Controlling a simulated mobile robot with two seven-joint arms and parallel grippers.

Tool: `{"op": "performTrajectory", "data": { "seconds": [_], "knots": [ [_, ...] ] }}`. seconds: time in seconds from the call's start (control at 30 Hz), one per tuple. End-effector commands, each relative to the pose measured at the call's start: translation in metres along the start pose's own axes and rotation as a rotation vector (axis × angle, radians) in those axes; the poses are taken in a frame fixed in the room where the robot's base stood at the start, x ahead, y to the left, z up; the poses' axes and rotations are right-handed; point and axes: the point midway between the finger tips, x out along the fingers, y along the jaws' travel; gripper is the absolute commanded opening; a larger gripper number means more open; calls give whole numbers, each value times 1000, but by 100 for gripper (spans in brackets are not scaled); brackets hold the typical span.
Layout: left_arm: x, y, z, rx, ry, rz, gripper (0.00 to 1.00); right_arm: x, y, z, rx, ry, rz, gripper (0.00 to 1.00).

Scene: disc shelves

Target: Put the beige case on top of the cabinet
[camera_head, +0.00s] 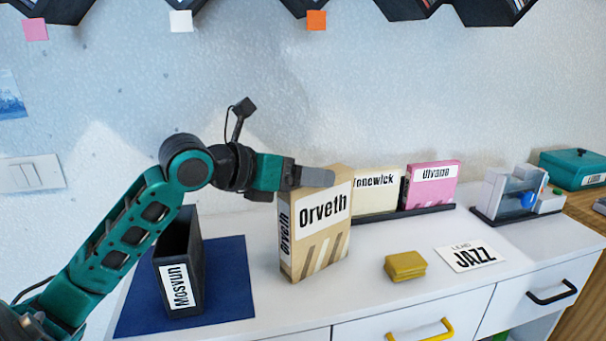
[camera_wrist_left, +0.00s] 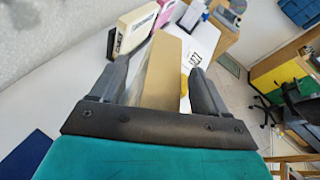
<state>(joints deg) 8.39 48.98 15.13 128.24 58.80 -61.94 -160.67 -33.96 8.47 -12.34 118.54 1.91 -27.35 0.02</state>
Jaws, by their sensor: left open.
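A beige case (camera_head: 320,230) labelled "Orveth" stands upright on the white cabinet (camera_head: 285,315), near the middle of its top. My left gripper (camera_head: 318,178) reaches in from the left at the case's upper edge. In the left wrist view the gripper (camera_wrist_left: 163,80) is open, with one finger on each side of the case (camera_wrist_left: 160,75). Whether either finger touches it cannot be told. My right gripper is not in view.
A dark case (camera_head: 178,270) labelled "Mosvun" stands on a blue mat (camera_head: 230,285) at left. Behind are a cream case (camera_head: 375,200) and a pink case (camera_head: 433,190) in a black rack. A yellow block (camera_head: 405,266) and a "JAZZ" card (camera_head: 470,257) lie right of the beige case.

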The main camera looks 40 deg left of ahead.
Motion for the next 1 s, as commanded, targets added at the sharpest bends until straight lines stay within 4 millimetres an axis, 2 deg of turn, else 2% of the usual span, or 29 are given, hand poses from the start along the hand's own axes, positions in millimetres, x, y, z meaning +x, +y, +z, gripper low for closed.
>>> {"op": "performTrajectory", "data": {
  "seconds": [0.23, 0.37, 1.0],
  "knots": [
    [-1, -1, 4, -1, -1, -1, 75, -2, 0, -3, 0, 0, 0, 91],
    [-12, 1, 1, 0, 0, 2, 75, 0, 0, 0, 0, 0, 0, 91],
    [-101, 0, 2, -1, -2, 1, 75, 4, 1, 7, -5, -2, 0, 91]
  ]
}}
